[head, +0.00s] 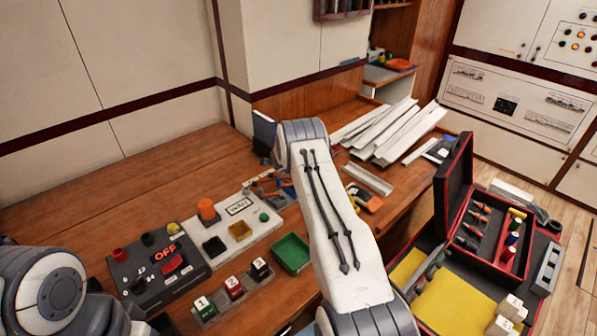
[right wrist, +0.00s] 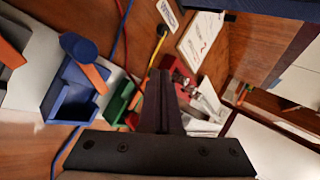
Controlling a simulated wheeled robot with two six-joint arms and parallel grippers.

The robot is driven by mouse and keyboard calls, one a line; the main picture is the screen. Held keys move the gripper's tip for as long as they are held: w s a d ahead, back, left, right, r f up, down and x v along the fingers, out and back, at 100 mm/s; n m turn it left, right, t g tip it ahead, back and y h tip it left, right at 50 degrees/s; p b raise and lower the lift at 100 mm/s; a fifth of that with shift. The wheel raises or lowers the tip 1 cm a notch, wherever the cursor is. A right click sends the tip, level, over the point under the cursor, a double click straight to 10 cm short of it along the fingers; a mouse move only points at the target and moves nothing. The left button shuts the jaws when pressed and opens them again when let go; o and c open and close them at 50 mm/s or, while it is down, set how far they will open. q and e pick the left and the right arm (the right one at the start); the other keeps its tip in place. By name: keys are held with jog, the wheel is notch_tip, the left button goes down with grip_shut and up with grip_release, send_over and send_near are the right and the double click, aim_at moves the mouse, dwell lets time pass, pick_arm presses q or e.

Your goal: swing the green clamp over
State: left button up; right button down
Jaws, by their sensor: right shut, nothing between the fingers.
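In the right wrist view my right gripper (right wrist: 160,78) is shut and empty, its fingers pressed together. A green block-shaped part (right wrist: 118,101), which looks like the green clamp, lies just left of the fingers, apart from them as far as I can tell. An orange-red strip shows beside it; whether it is the clamp's lever I cannot tell. A blue part (right wrist: 75,92) with an orange bar stands further left. In the head view my right arm covers most of this spot. My left arm shows at the lower left, but its gripper is not in view.
In the head view a black switch box (head: 160,268), a white panel (head: 232,238), a green tray (head: 291,253) and numbered blocks (head: 233,287) fill the front left. White strips (head: 390,132) lie behind. An open toolbox (head: 470,235) stands right. The table's back left is clear.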

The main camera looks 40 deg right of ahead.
jog(key=shift+s+d+b, duration=0.4)
jog(key=shift+s+b, duration=0.25)
jog(key=shift+b, duration=0.35)
jog(key=shift+s+a+f+b, duration=0.15)
jog(key=shift+a+f+b, duration=0.05)
jog(key=shift+a+b, duration=0.3)
jog(key=a+b, duration=0.1)
jog(key=s+a+b, duration=0.1)
jog(key=shift+s+a+f, duration=0.1)
jog(key=shift+a+f, duration=0.05)
jog(key=shift+a, duration=0.2)
jog(key=s+a+r, duration=0.3)
jog(key=a+r, duration=0.3)
jog(key=r, duration=0.1)
jog(key=shift+a+r, duration=0.25)
jog(key=shift+a, duration=0.1)
